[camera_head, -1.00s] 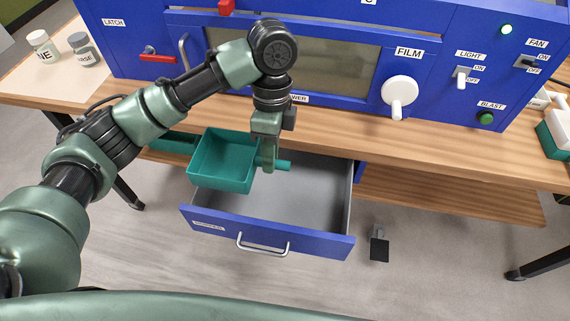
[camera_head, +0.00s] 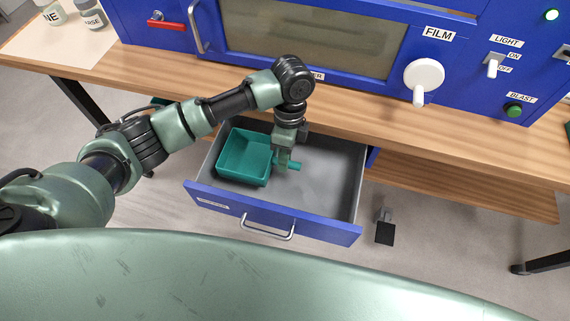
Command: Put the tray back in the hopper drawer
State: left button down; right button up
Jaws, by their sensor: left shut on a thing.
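The teal tray (camera_head: 245,158) is a square open box with a short handle (camera_head: 294,165) on its right side. It looks empty. It is inside the left part of the open hopper drawer (camera_head: 330,195); I cannot tell whether it rests on the drawer floor. The drawer is grey inside with a blue front and a metal pull, and it stands out below the bench. My left gripper (camera_head: 283,164) points down and is shut on the tray's handle, hiding part of it. My right gripper is not in view.
The blue cabinet (camera_head: 460,90) with a window, a white FILM knob (camera_head: 424,80) and switches stands on the wooden bench (camera_head: 400,125). A black pedal (camera_head: 385,230) is on the floor right of the drawer. Two jars (camera_head: 90,14) stand at the upper left. The drawer's right half is empty.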

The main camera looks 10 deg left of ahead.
aim_at(285, 177)
pick_arm(q)
jog(key=shift+f, duration=0.3)
notch_tip(285, 177, down, 4)
jog(key=shift+r, duration=0.1)
jog(key=c, duration=1.3)
grip_release()
notch_tip(285, 177, up, 12)
jog(key=w+b, duration=0.1)
jog(key=w, duration=0.1)
jog(key=shift+w, duration=0.15)
